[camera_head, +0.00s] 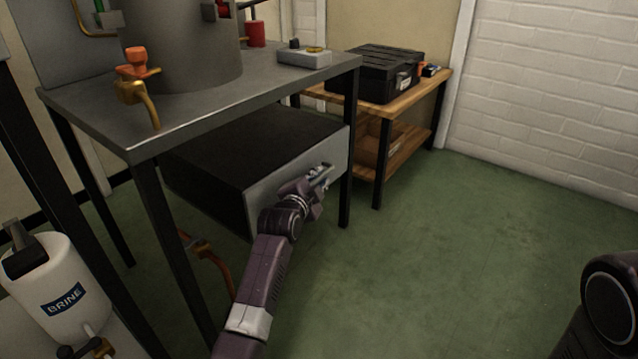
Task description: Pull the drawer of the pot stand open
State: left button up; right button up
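The pot stand (200,125) is a grey metal table on black legs, with a large metal pot (185,45) on top. Under its top is a dark box-shaped drawer unit with a grey drawer front (270,190). No gap shows between the front and the dark box behind it. My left gripper (322,175) is at the right half of the drawer front, at the handle's place. Its fingers are small and the handle is largely hidden, so I cannot tell whether they are closed around it. My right gripper is out of view.
A wooden bench (423,90) with a black case (375,72) stands behind at the right. A white brine container (55,285) is at the lower left. An orange-handled brass tap (135,90) overhangs the stand's edge. Green floor (450,260) in front is clear.

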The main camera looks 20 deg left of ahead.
pick_arm(q)
grip_shut()
dwell(0.3)
